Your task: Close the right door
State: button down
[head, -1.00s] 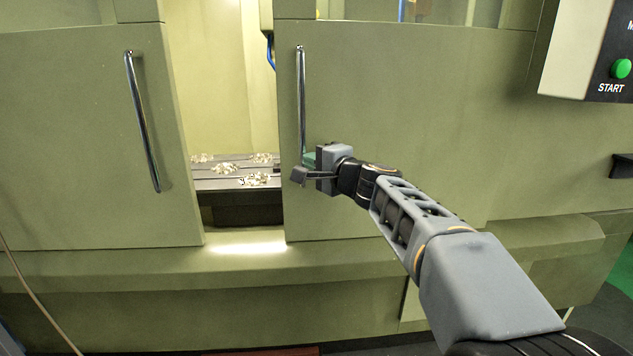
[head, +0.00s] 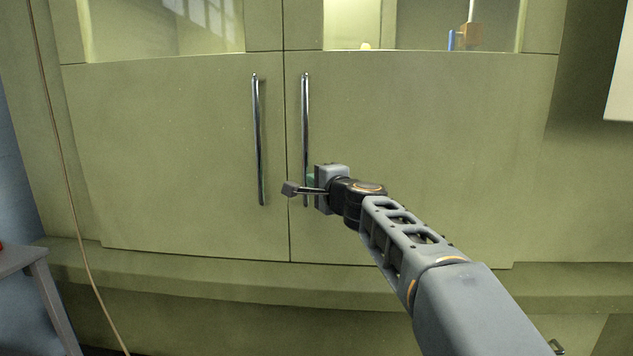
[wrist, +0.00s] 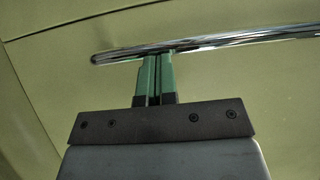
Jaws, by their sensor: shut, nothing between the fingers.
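The right door (head: 430,130) is a green panel with a vertical chrome handle (head: 305,125) near its left edge. The left door (head: 180,150) has a matching handle (head: 259,140). The two door edges meet at a narrow dark seam, with no opening visible between them. My gripper (head: 311,180) is at the lower part of the right door's handle. In the wrist view its green fingers (wrist: 156,72) are together, with their tips at the chrome bar (wrist: 215,44). I cannot tell whether they touch it. The gripper partly hides the handle's lower end.
Windows (head: 425,25) sit above the door panels. A ledge (head: 200,270) runs below them. A grey table (head: 35,268) stands at the lower left, near a hanging cable (head: 75,215). A pale panel edge (head: 620,65) shows at the upper right.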

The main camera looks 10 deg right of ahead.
jog(key=w+d+b+v, duration=0.1)
jog(key=d+v, duration=0.2)
jog(key=v, duration=1)
jog(key=s+a+f+n+g+p, duration=0.3)
jog(key=s+a+n+g+p, duration=0.45)
jog(key=p, duration=0.95)
jog(key=s+d+f+n+g+h+p, duration=0.1)
jog(key=s+d+n+g+h+p, duration=0.2)
jog(key=s+p, duration=0.6)
jog(key=n+g+h+p, duration=0.1)
jog(key=n+g+h, duration=0.1)
jog(key=n+g, duration=0.1)
jog(key=shift+s+f+n, duration=0.35)
jog(key=shift+f+n, duration=0.05)
jog(key=shift+n, duration=0.25)
jog(key=shift+d, duration=0.2)
